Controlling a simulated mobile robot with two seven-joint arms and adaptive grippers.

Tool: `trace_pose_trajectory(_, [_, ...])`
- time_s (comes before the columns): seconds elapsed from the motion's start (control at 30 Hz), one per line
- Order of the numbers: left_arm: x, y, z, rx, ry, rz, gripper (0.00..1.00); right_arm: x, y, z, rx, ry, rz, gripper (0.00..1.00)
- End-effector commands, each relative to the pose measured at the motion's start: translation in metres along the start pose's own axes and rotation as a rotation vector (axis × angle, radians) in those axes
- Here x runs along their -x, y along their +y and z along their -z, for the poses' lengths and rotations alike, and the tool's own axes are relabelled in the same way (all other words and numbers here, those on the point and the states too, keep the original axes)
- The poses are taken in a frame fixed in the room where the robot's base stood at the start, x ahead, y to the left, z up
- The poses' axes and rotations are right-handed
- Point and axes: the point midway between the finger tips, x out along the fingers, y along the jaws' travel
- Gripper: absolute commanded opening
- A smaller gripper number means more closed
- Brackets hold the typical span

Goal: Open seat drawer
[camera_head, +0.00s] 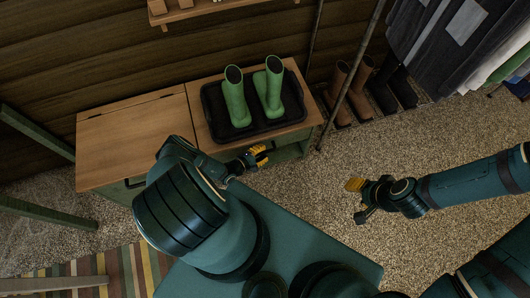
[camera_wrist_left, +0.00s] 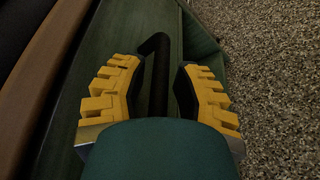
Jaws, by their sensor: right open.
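The wooden-topped bench seat (camera_head: 135,130) stands against the wall in the head view, with green drawer fronts below its top. In the left wrist view a black bar handle (camera_wrist_left: 157,75) stands out from a dark green front (camera_wrist_left: 110,35). My left gripper (camera_head: 258,157) is at the right part of the bench front. Its yellow fingers (camera_wrist_left: 158,92) are apart, one on each side of the handle, with gaps visible. My arm hides much of the bench front in the head view. My right gripper (camera_head: 358,200) is open and empty above the carpet.
A black tray (camera_head: 252,134) with green boots (camera_head: 236,97) sits on the bench top. Brown boots (camera_head: 338,92) and dark boots stand to the right, below hanging clothes (camera_head: 440,40). A thin post (camera_head: 352,75) rises beside the bench. Carpet (camera_head: 300,190) before the bench is clear.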

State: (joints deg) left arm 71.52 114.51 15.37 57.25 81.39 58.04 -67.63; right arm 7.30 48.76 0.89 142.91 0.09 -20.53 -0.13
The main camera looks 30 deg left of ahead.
Motion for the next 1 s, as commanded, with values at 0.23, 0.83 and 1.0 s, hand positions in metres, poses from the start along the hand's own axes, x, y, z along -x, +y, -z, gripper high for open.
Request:
trace_pose_trajectory(0.23, [-0.0125, 0.0, -0.0001, 0.001, 0.001, 0.0, 0.29, -0.0032, 0.0012, 0.0004, 0.0, 0.002, 0.0, 0.47])
trace_pose_trajectory(0.83, [-0.0123, 0.0002, -0.0001, 0.001, 0.001, 0.0, 0.0, -0.003, 0.0011, 0.0002, 0.0, 0.002, 0.0, 0.47])
trace_pose_trajectory(1.0, [-0.0112, 0.0007, 0.0011, 0.001, 0.001, 0.0, 0.0, -0.0027, 0.0009, 0.0002, 0.0, 0.001, 0.0, 0.47])
